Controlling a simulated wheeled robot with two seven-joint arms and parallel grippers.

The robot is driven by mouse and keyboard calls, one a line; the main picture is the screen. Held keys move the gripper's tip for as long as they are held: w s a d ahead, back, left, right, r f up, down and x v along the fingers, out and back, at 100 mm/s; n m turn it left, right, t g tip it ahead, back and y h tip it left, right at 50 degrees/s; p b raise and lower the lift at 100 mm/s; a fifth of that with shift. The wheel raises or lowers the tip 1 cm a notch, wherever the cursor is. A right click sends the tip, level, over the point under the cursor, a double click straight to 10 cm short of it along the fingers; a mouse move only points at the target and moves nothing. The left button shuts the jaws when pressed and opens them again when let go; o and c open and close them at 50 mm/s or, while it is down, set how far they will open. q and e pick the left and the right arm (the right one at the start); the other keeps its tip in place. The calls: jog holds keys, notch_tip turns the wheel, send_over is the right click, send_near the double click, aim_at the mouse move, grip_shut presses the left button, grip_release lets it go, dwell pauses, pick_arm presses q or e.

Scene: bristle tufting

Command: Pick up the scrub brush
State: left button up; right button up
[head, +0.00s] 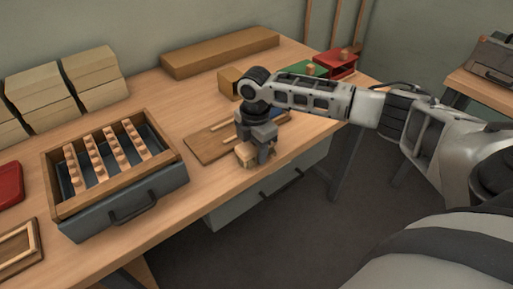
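My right gripper (256,148) points down at the front edge of the workbench. A small light wooden block (245,155), which may be the scrub brush, is at its fingertips. The fingers hide part of the block, and I cannot tell whether they grip it or only stand around it. No bristles can be made out on it. A brown wooden board (207,146) lies just behind and left of the gripper, with a thin wooden stick (221,125) on it. My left gripper is not in view.
A blue-grey drawer box (165,186) holding several knobbed wooden strips stands on the left of the bench (190,205). Stacked wooden blocks (92,75) and a long plank (220,53) stand at the back. Green (303,69) and red (336,65) bins are behind my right arm.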

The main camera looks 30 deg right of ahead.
jog(key=c, duration=0.4)
jog(key=shift+r, duration=0.1)
jog(key=shift+r, duration=0.65)
jog(key=s+a+r, duration=0.1)
jog(key=s+r, duration=0.2)
jog(key=s, duration=0.1)
jog(key=s+a+r, duration=0.2)
jog(key=s+r, duration=0.2)
jog(key=s+a+r, duration=0.2)
jog(key=s+r, duration=0.2)
jog(key=s, duration=0.1)
jog(key=shift+a+r+p, duration=0.25)
jog(key=shift+p, duration=0.1)
